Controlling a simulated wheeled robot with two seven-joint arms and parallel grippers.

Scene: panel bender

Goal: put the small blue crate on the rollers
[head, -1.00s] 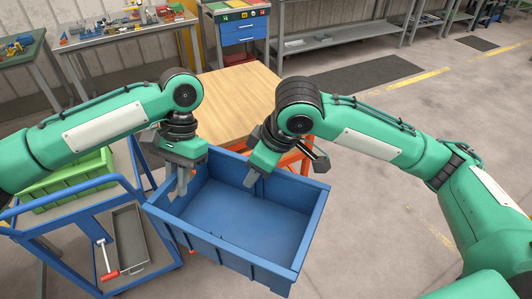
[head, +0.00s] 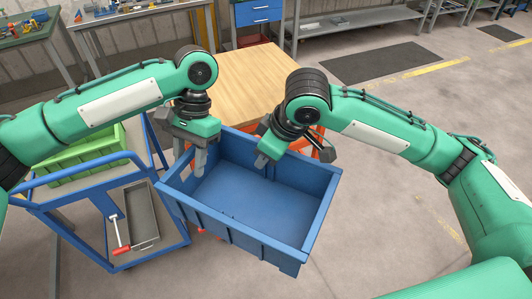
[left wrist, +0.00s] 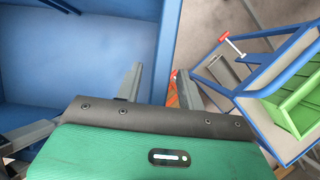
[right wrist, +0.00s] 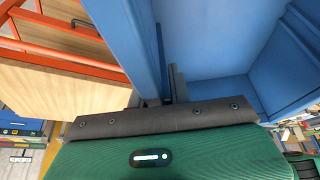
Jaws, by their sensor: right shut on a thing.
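The blue crate (head: 245,205) is open-topped and hangs level in front of me. It fills the upper left of the left wrist view (left wrist: 80,50) and the right of the right wrist view (right wrist: 215,35). My left gripper (head: 200,165) is at its left end; in the left wrist view its fingers (left wrist: 160,85) stand apart on either side of the crate wall, with a gap on the inner side. My right gripper (head: 263,160) is shut on the far wall, one finger inside the crate. I cannot make out any rollers.
A blue cart (head: 98,245) stands left, close to the crate, with a green crate (head: 80,165), a grey tray (head: 141,212) and a red-handled tool (head: 121,240). A wood-topped table (head: 250,85) with an orange frame is behind the crate. Floor at right is clear.

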